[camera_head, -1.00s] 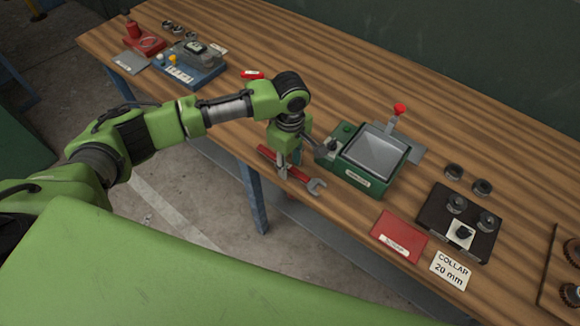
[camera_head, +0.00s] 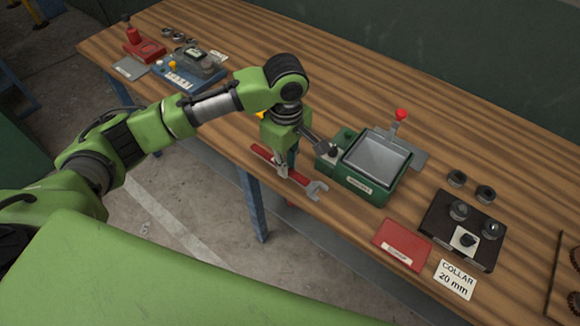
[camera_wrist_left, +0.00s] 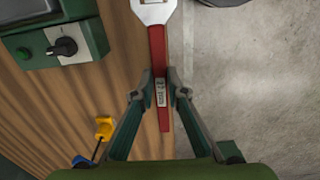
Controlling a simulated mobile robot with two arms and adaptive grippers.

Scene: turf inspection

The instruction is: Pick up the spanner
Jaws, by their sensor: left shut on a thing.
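The spanner (camera_head: 316,189) has a red handle and a grey open-ended jaw. It is at the front edge of the wooden bench, left of the green box. My left gripper (camera_head: 283,173) points down from above and is shut on the red handle. In the left wrist view the two fingertips (camera_wrist_left: 160,82) press on both sides of the spanner handle (camera_wrist_left: 158,50), by a small label. The jaw end is cut off at the top of that view. I cannot tell whether the spanner is clear of the bench top. My right gripper is not in view.
Close right of the spanner stands a green box (camera_head: 366,190) with a red-knobbed lever (camera_head: 401,114). A yellow item (camera_wrist_left: 104,128) lies near the gripper. A red pad (camera_head: 402,243) and a dark tray with collars (camera_head: 435,232) are further right. Open floor lies beyond the front edge.

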